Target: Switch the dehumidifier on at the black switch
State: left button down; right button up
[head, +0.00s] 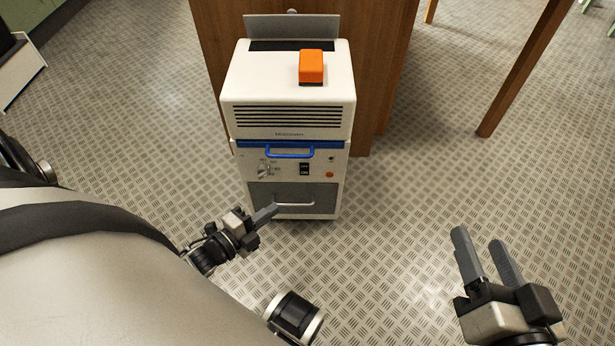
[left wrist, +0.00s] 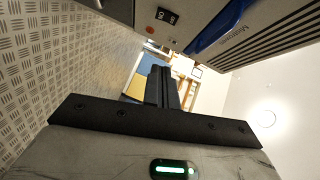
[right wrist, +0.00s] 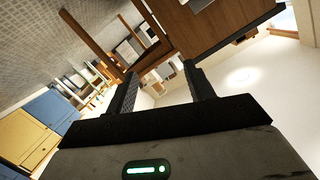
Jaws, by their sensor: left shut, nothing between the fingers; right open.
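The dehumidifier (head: 290,120) is a white box with a dark grille and a blue handle, standing on the floor in the head view. Its black switch (head: 304,169) is on the front panel, between a dial (head: 264,169) and a red button (head: 329,175). The switch also shows at the top of the left wrist view (left wrist: 167,16). My left gripper (head: 274,209) is shut and empty, in front of the lower front of the dehumidifier, below and left of the switch. My right gripper (head: 479,247) is open and empty, to the right, away from the dehumidifier.
An orange block (head: 311,66) sits on top of the dehumidifier, before a raised grey flap (head: 291,26). A brown wooden cabinet (head: 385,60) stands close behind. A wooden leg (head: 525,70) stands at the right. The metal floor (head: 400,210) in front is clear.

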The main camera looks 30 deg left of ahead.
aim_at(309, 174)
pick_arm(q)
jog(key=shift+w+a+f+m+h+b, duration=0.2)
jog(key=shift+a+f+m, duration=0.15)
jog(key=shift+f, duration=0.3)
jog(key=shift+w+a+f+m+h+b, duration=0.1)
jog(key=shift+a+f+m+h+b, duration=0.1)
jog(key=shift+f+m, duration=0.35)
pick_arm(e)
jog(key=shift+w+a+f+y, duration=0.2)
jog(key=shift+w+f+y, duration=0.1)
jog(key=shift+w, duration=0.1)
pick_arm(q)
jog(key=shift+s, duration=0.1)
